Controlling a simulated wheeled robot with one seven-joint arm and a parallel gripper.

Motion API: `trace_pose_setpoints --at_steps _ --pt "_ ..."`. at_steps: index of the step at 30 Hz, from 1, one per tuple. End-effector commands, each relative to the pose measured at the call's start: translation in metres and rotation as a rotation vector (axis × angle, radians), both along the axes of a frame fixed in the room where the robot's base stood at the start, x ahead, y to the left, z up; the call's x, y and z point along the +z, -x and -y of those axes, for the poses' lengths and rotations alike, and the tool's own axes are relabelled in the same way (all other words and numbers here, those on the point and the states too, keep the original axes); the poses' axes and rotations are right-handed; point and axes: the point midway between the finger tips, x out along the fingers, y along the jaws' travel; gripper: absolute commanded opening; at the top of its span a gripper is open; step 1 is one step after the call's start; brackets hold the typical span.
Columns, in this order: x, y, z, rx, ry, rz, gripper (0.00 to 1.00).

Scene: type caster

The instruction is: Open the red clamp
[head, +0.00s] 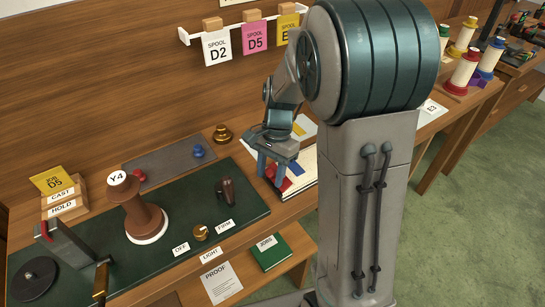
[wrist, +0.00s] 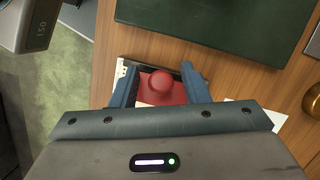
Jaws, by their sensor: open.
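A red clamp with a round knob (wrist: 160,88) sits between my two fingers in the wrist view, on a dark-edged board with white paper. In the head view its red part (head: 287,184) shows just right of the fingertips, partly hidden by them. My gripper (head: 270,178) is open and points down over the clamp, a finger on each side; it also shows in the wrist view (wrist: 160,78). I cannot tell whether the fingers touch the clamp.
A dark green mat (head: 100,235) lies to the left with a brown spool (head: 145,215) and a dark handle (head: 226,190). A brass weight (head: 222,133) stands behind it. A green book (head: 270,252) and a proof sheet (head: 221,282) lie on the lower shelf.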

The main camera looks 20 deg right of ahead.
Motion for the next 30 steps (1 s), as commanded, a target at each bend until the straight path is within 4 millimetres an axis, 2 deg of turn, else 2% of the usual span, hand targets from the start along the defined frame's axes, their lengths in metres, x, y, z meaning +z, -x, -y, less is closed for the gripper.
trace_pose_setpoints --at_steps 5,12,18,24,30 --pt "0.029 -0.007 0.005 -0.002 0.000 0.006 0.42" --pt "0.082 -0.017 0.016 -0.003 0.001 0.005 0.42" --pt "0.115 -0.024 0.022 -0.002 0.001 0.002 0.42" --pt "0.128 -0.026 0.024 -0.002 0.000 0.000 0.42" --pt "0.129 -0.026 0.024 -0.002 0.000 0.000 0.42"
